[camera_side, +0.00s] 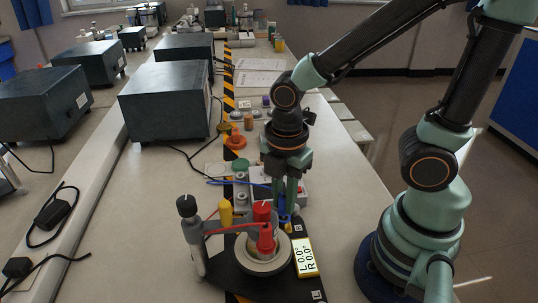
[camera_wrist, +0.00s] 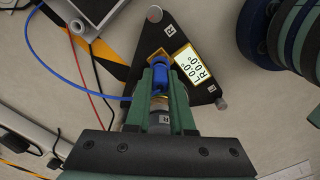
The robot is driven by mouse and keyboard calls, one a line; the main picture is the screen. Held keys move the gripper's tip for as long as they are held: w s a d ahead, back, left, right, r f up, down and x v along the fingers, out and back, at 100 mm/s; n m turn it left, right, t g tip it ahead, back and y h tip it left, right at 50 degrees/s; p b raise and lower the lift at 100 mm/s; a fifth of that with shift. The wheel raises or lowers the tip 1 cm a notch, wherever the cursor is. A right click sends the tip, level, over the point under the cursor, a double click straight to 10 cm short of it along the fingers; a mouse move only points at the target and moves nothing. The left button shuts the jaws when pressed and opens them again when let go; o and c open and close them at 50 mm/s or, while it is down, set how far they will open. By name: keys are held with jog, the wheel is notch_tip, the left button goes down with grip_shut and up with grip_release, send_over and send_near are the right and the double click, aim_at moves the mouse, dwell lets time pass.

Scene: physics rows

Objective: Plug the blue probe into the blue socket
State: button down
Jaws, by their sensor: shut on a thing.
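My gripper (camera_side: 287,190) points down over the black triangular base and is shut on the blue probe (camera_side: 284,209). In the wrist view, my gripper (camera_wrist: 160,85) has its two green fingers on either side of the blue probe (camera_wrist: 160,73). The probe's blue cable (camera_wrist: 72,62) runs off to the left. A brass-yellow edge shows around the probe's far end. I cannot make out a blue socket, or tell whether the probe's tip is in one. The black base (camera_wrist: 198,72) carries a small display (camera_wrist: 188,65) reading L 0.0°, R 0.0°.
A red plug (camera_side: 265,238) with a red cable stands on the round part of the base. A yellow post (camera_side: 226,213) and a black-knobbed post (camera_side: 190,235) stand left of it. Dark instrument boxes (camera_side: 165,95) line the left.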

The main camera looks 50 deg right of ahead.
jog(key=shift+f, duration=0.6)
dwell(0.5)
jog(key=shift+c, duration=2.3)
grip_release()
jog(key=shift+r, duration=3.75)
jog(key=w+d+r+m+t, duration=0.5)
jog(key=d+m, duration=0.3)
jog(key=m, duration=1)
jog(key=shift+r+t, duration=0.3)
jog(key=shift+r, duration=0.55)
